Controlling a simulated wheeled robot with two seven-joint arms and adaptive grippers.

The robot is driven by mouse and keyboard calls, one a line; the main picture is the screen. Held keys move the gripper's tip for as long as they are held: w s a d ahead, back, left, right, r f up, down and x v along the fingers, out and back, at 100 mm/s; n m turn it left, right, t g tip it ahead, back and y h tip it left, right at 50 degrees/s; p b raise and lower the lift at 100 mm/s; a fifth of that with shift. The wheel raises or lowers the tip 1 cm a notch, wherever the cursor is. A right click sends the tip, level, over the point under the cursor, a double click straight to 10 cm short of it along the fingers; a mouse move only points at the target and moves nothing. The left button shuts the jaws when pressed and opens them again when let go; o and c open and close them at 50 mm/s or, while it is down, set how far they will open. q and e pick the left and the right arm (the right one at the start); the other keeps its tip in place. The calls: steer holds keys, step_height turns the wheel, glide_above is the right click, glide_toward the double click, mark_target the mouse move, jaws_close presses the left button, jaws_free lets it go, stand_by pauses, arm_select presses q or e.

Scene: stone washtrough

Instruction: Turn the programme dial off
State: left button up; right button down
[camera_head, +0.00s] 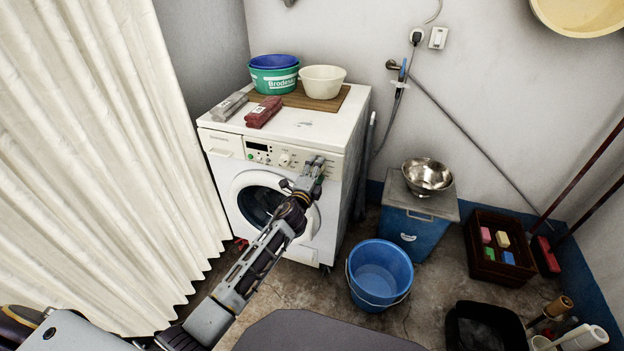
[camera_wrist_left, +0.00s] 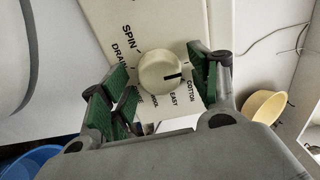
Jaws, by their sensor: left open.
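The programme dial (camera_wrist_left: 158,69) is a round cream knob with a dark pointer line, on the washing machine's white panel. In the left wrist view its line points right, close to the COTTON label; SPIN, DRAIN and EASY also show around it. My left gripper (camera_wrist_left: 155,80) is open, its green-padded fingers on either side of the dial with visible gaps. In the head view my left gripper (camera_head: 318,167) is at the right part of the front panel of the washing machine (camera_head: 222,143) and covers part of it. Whether the fingers touch the panel cannot be told. My right gripper is not in view.
A smaller-looking knob (camera_head: 285,159) shows left of the gripper in the head view. Basins (camera_head: 322,82), a grey block (camera_head: 229,106) and a red block (camera_head: 264,112) lie on the machine. A blue bucket (camera_head: 381,272) stands on the floor to the right; a white curtain (camera_head: 90,150) hangs left.

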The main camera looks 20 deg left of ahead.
arm_select(q)
steer(key=s, duration=1.1)
steer(key=shift+s+a, duration=0.2)
steer(key=shift+s, duration=0.2)
stand_by(0.8)
